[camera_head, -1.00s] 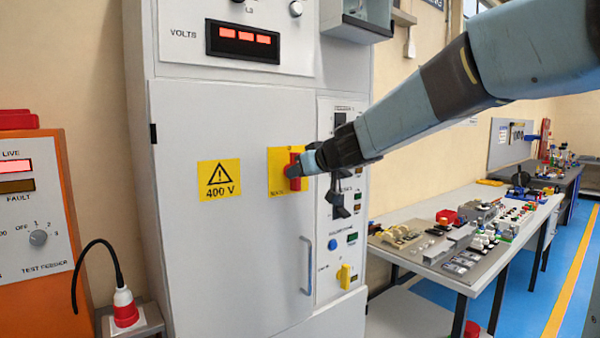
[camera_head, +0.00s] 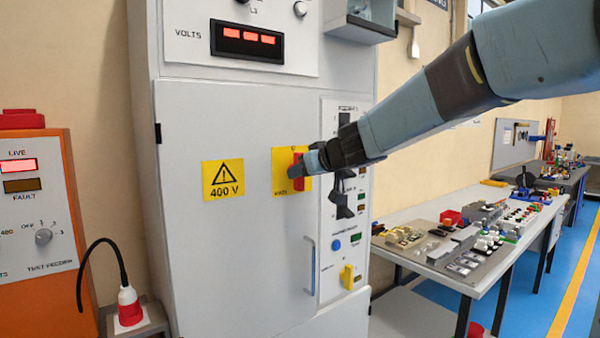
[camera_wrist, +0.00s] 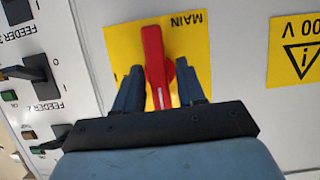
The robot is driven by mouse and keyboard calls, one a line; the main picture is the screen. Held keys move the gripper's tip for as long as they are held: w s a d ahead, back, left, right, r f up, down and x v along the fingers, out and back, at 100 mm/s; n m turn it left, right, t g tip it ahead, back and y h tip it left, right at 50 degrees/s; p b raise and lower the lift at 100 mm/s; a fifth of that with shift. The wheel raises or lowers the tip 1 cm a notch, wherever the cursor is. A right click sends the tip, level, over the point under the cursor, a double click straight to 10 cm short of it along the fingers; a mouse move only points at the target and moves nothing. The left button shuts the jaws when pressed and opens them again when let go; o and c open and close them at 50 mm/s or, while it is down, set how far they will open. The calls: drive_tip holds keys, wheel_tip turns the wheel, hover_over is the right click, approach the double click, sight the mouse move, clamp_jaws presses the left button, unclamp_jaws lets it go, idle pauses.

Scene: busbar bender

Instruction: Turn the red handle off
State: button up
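The red handle (camera_wrist: 155,62) is mounted on a yellow plate marked MAIN (camera_wrist: 121,42), which shows upside down in the wrist view. The handle stands nearly upright in that picture. My gripper (camera_wrist: 158,88) is open, with one finger on each side of the handle's lower part and a visible gap, at least on the right. In the head view, the red handle (camera_head: 299,180) shows just past my gripper (camera_head: 300,167), which covers part of it. The yellow plate (camera_head: 280,160) is on the grey cabinet's front. Whether a finger touches the handle is unclear.
A 400 V warning sign (camera_head: 222,180) is left of the plate on the cabinet door. A vertical door handle (camera_head: 309,265) is below. Black feeder switches (camera_wrist: 40,75) are on the panel beside the plate. A cluttered workbench (camera_head: 490,292) stands at right.

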drive_tip(key=shift+w+d, duration=0.1)
drive_tip(key=v, duration=1.4)
drive_tip(key=s+d+f+m+g+h, duration=0.2)
drive_tip(key=s+d+f+m+h, duration=0.2)
drive_tip(key=s+d+f, duration=0.5)
drive_tip(key=s+d+f+m+g+h, duration=0.3)
drive_tip(key=s+d+f, duration=0.5)
drive_tip(key=s, duration=0.4)
drive_tip(key=shift+s+d+f+m+h, duration=0.35)
drive_tip(key=shift+s+f+m+h, duration=0.05)
drive_tip(key=shift+f+h, duration=0.3)
